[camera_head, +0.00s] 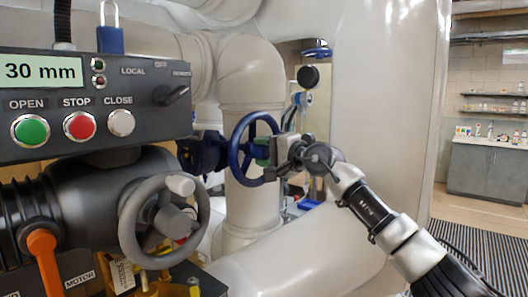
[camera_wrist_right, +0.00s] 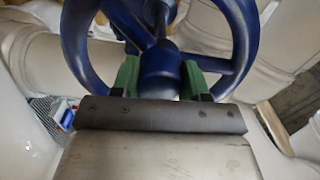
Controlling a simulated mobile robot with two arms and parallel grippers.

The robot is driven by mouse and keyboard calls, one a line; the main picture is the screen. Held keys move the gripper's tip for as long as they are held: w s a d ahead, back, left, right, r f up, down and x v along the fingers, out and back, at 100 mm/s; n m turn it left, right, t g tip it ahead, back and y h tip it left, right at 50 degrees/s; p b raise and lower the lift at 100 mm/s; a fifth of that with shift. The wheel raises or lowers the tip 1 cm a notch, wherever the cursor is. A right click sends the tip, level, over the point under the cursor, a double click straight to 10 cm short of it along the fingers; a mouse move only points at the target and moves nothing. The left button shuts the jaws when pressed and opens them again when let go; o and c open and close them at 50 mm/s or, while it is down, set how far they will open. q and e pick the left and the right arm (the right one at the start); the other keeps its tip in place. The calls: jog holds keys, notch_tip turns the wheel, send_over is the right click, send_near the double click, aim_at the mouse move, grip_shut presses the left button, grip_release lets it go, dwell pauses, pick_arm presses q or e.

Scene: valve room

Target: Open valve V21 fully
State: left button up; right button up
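A blue spoked handwheel (camera_head: 236,155) stands upright on the pipework in the middle of the head view. My right gripper (camera_head: 281,150) reaches it from the right, at its hub. In the right wrist view, the green fingertips (camera_wrist_right: 160,82) stand on either side of the blue hub (camera_wrist_right: 160,70) with no clear gap, and they look shut on it. The wheel's rim and spokes (camera_wrist_right: 85,45) arch beyond the fingers. No V21 label can be read, so I cannot tell which valve bears it. My left gripper is not in view.
A control box (camera_head: 60,120) shows "30 mm", with green, red and white buttons. Below it are an actuator with a grey handwheel (camera_head: 127,225) and an orange lever (camera_head: 42,252). White pipes (camera_head: 300,245) crowd the wheel. Floor beside a grey cabinet (camera_head: 484,170) is open at right.

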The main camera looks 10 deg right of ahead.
jog(key=o, duration=0.5)
jog(key=shift+d+r, duration=0.2)
jog(key=shift+r, duration=0.05)
jog(key=shift+w+d, duration=0.1)
jog(key=shift+s+f+b, duration=0.1)
jog(key=shift+s+b, duration=0.15)
jog(key=shift+b, duration=0.15)
jog(key=b+v, duration=0.2)
jog(key=v, duration=0.1)
jog(key=b+v, duration=0.1)
jog(key=v, duration=0.1)
jog(key=shift+f+b, duration=0.25)
jog(key=shift+b, duration=0.05)
jog(key=shift+s+d+r, duration=0.1)
jog(key=shift+s+d, duration=0.1)
jog(key=shift+s, duration=0.1)
